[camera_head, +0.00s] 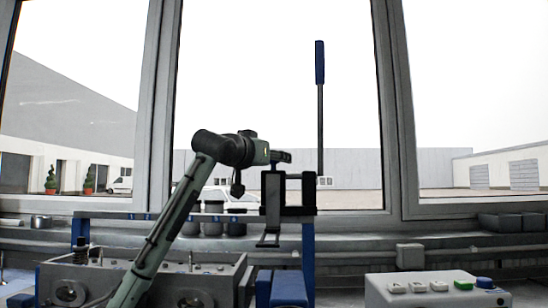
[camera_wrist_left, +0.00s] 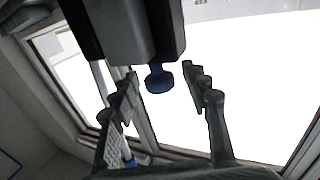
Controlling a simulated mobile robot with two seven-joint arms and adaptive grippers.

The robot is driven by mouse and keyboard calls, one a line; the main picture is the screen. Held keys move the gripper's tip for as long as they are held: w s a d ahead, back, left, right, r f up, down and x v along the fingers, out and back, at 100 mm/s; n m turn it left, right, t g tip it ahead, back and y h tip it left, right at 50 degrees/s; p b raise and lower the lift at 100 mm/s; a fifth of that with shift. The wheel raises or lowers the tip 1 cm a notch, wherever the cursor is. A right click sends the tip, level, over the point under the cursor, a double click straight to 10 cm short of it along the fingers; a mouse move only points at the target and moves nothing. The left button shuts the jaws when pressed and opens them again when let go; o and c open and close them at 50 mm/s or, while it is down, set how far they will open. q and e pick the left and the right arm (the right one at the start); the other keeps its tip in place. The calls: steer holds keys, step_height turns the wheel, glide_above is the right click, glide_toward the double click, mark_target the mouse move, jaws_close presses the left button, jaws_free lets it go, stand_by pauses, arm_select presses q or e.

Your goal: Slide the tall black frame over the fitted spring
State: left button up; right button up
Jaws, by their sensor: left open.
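The tall black frame (camera_head: 271,190) hangs upright near the middle of the head view, with a bent foot at its lower end. A tall lever with a blue handle (camera_head: 320,62) rises behind its right side. A dark coil spring (camera_head: 81,245) stands on the grey engine head at the far left, apart from the frame. My left gripper (camera_head: 280,156) is just above the frame's top. In the left wrist view its fingers (camera_wrist_left: 163,88) are spread with nothing between them that I can tell is held. A blue knob (camera_wrist_left: 158,78) and dark blocks (camera_wrist_left: 135,28) show beyond them. My right gripper is not in view.
The grey engine head (camera_head: 215,270) fills the lower left, partly behind my left arm. A horizontal bar on blue posts (camera_head: 308,250) runs behind it. Dark cups (camera_head: 213,218) stand at the sill. A control box (camera_head: 437,290) with buttons is at the lower right.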

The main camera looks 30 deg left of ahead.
arm_select(q)
steer(key=shift+w, duration=0.1)
jaws_close()
stand_by(0.3)
steer(key=shift+a, duration=0.1)
